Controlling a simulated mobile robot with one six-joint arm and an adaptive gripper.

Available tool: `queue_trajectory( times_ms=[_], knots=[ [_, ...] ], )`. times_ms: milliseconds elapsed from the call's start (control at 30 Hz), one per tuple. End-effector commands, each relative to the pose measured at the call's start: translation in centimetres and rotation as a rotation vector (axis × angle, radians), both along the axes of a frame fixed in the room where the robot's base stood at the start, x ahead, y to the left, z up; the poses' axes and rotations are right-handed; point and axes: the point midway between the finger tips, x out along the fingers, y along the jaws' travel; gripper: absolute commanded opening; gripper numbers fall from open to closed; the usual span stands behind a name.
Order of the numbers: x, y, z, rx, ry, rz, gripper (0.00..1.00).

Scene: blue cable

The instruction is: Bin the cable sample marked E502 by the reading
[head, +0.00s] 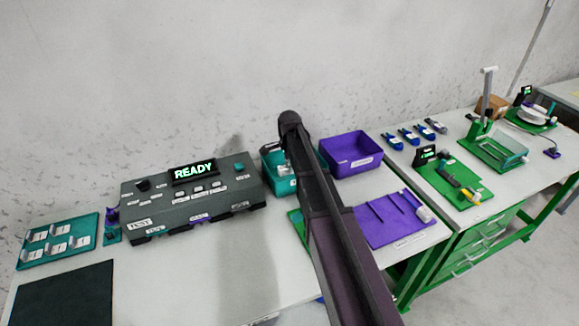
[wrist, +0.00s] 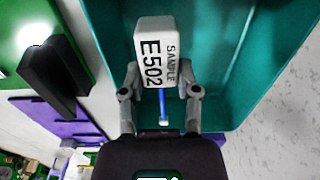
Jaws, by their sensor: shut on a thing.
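In the wrist view my gripper (wrist: 160,82) is shut on the white block of the cable sample (wrist: 153,45), marked "SAMPLE E502". A short piece of blue cable (wrist: 163,105) shows between the fingers. The sample overlaps the teal bin (wrist: 235,60) in this view; its height above the bin floor I cannot tell. In the head view the teal bin (head: 283,187) is partly behind my arm, and my fingers and the sample are not clearly seen. The tester (head: 190,198) stands left of it, and its display (head: 194,171) reads "READY".
A purple bin (head: 351,155) stands right of the teal bin. A purple tray (head: 385,228) lies in front. A teal board with several white pieces (head: 55,240) is at far left beside a dark mat (head: 65,296). Green fixtures (head: 455,180) stand on the right table.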

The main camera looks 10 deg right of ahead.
Motion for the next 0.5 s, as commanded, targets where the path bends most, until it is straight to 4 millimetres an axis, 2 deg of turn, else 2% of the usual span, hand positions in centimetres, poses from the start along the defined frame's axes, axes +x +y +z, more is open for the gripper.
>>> queue_trajectory(
  times_ms=[33, 200, 500],
  knots=[
    [0.0, 0.0, -0.7, 0.0, 0.0, 0.0, 0.0],
    [0.0, 0.0, -1.9, 0.0, 0.0, 0.0, 0.0],
    [0.0, 0.0, -3.4, 0.0, 0.0, 0.0, 0.0]
  ],
)
